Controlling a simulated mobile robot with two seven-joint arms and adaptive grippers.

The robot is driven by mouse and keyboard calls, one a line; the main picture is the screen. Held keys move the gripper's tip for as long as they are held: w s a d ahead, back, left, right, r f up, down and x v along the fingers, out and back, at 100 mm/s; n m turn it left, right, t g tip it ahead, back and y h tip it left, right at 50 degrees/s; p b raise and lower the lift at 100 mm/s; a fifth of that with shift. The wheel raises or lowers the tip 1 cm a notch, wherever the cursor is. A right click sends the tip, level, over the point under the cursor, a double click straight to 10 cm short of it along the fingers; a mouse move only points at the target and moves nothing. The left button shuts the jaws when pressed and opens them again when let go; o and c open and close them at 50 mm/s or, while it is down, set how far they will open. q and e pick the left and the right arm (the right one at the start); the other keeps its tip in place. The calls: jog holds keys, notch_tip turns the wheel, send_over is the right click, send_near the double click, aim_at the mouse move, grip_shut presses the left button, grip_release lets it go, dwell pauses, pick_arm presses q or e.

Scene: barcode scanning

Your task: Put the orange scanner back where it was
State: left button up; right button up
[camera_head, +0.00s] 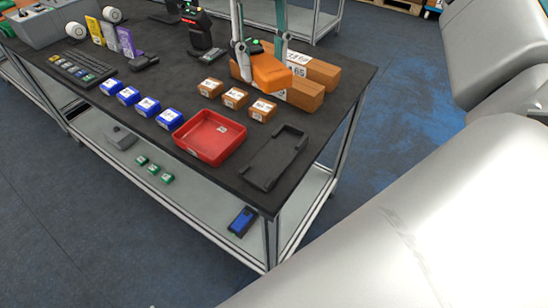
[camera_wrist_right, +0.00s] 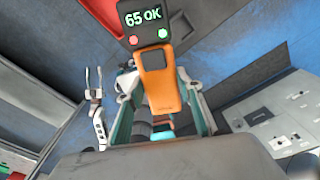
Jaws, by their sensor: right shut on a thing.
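The orange scanner (camera_head: 271,74) is held in my right gripper (camera_head: 262,62), above the large brown boxes near the table's back right. In the wrist view the scanner (camera_wrist_right: 160,82) sits between the two fingers (camera_wrist_right: 165,100), and its dark screen reads "65 OK" with a red and a green light. An empty dark grey cradle-like tray (camera_head: 275,157) lies at the table's front right, apart from the scanner. My left gripper does not show in the head view.
The dark table (camera_head: 232,173) carries a red bin (camera_head: 209,137), blue boxes (camera_head: 148,105), small brown boxes (camera_head: 235,97) and large brown boxes (camera_head: 305,93). A black stand-like device (camera_head: 200,32) is at the back. The right edge beside the tray is clear.

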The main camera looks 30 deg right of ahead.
jog(key=m, duration=0.4)
jog(key=m+b, duration=0.1)
jog(key=m, duration=0.1)
jog(key=shift+s+f+t, duration=0.2)
jog(key=shift+s+t, duration=0.1)
jog(key=m, duration=0.2)
jog(key=m+b, duration=0.1)
jog(key=m, duration=0.3)
jog(key=shift+s+a+f, duration=0.1)
jog(key=shift+s, duration=0.25)
jog(key=shift+f, duration=0.3)
notch_tip(320, 180, down, 15)
jog(key=shift+f+b, duration=0.1)
jog(key=shift+b, duration=1.1)
notch_tip(320, 180, down, 4)
jog(key=shift+f, duration=0.1)
jog(key=shift+f+b, duration=0.4)
